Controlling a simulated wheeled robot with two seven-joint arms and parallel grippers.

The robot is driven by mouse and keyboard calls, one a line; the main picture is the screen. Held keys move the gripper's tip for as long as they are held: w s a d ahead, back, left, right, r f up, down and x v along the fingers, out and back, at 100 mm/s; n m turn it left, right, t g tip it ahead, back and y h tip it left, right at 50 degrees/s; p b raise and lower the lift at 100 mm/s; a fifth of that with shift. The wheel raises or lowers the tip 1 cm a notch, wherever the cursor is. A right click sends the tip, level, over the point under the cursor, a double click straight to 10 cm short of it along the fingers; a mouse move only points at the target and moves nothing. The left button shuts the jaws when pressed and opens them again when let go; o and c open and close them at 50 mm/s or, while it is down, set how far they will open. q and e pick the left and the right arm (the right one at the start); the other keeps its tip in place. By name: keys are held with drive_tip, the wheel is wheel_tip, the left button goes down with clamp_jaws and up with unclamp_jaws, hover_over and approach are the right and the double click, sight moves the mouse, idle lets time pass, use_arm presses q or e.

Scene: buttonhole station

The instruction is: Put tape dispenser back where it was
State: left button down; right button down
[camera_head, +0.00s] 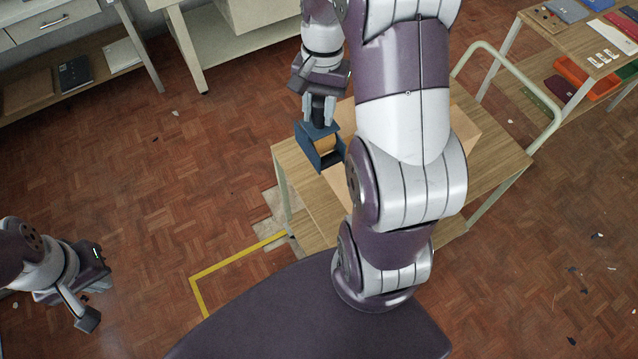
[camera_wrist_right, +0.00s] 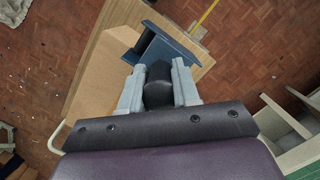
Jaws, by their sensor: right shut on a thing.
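The tape dispenser (camera_head: 312,150) is dark blue with a tan roll in it. It hangs tilted below my right gripper (camera_head: 318,112), over the left edge of the wooden cart top (camera_head: 290,160). In the right wrist view the dispenser (camera_wrist_right: 172,48) lies just beyond the fingertips of my right gripper (camera_wrist_right: 157,80). The fingers are shut on a dark rounded piece of it. I cannot tell whether the dispenser touches the cart. My left gripper (camera_head: 92,290) is low at the left, away from the cart, with its fingers partly hidden.
A cardboard box (camera_head: 466,130) is on the cart, partly hidden by my right arm. The cart has a pale handle rail (camera_head: 548,90). A shelf table (camera_head: 590,48) with an orange tray (camera_head: 585,82) stands at the right. Drawers and benches line the back. The left floor is open.

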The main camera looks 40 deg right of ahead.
wheel_tip(320, 180, down, 14)
drive_tip(key=b, duration=0.9)
drive_tip(key=shift+r, duration=0.15)
wheel_tip(320, 180, down, 9)
drive_tip(key=shift+b, duration=0.4)
drive_tip(key=c, duration=0.8)
unclamp_jaws()
